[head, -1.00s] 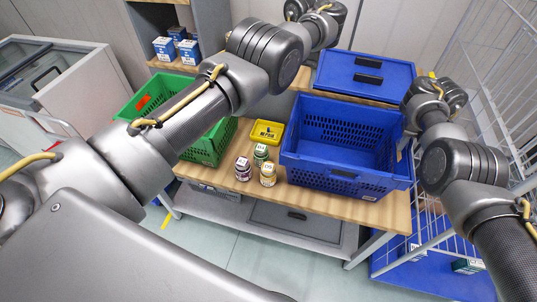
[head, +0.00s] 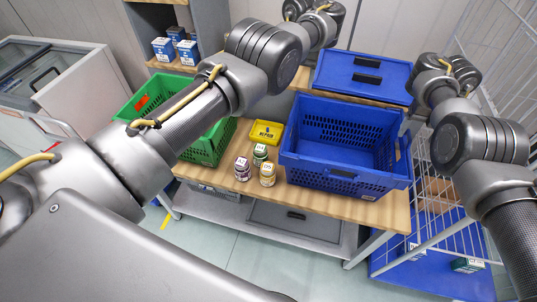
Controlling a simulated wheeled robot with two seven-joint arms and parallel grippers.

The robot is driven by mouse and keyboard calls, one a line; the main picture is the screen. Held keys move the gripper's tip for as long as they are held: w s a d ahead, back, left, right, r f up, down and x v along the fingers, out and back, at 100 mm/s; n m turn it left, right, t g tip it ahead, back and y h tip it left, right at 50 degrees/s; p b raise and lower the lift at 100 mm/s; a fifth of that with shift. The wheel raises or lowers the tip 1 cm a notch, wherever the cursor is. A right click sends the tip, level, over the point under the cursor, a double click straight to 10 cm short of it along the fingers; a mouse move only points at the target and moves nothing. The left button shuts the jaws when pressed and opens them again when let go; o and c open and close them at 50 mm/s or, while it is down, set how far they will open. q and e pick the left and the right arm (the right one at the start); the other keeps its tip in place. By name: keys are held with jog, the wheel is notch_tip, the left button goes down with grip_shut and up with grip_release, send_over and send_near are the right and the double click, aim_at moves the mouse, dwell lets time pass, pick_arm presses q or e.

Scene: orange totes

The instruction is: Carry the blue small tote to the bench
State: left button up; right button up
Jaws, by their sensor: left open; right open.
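A blue open tote (head: 335,178) with slotted walls stands upright on a wooden-topped table (head: 235,188), at its right end. It looks empty, and its right end has a handle opening. My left arm crosses from the lower left to the top centre, and no fingers of its gripper show. My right arm bends at the right edge, beside and above the tote's right end. Its gripper cannot be made out behind the links. I cannot tell which surface is the bench.
A green crate (head: 212,150), a yellow bin (head: 266,132) and several small jars (head: 267,174) stand left of the tote. A blue lidded box (head: 362,76) is behind it. A wire cage (head: 500,70) stands at the right. The floor (head: 210,238) in front is clear.

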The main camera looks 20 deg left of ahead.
notch_tip(320, 180, up, 6)
jog(key=shift+r, duration=0.15)
dwell(0.6)
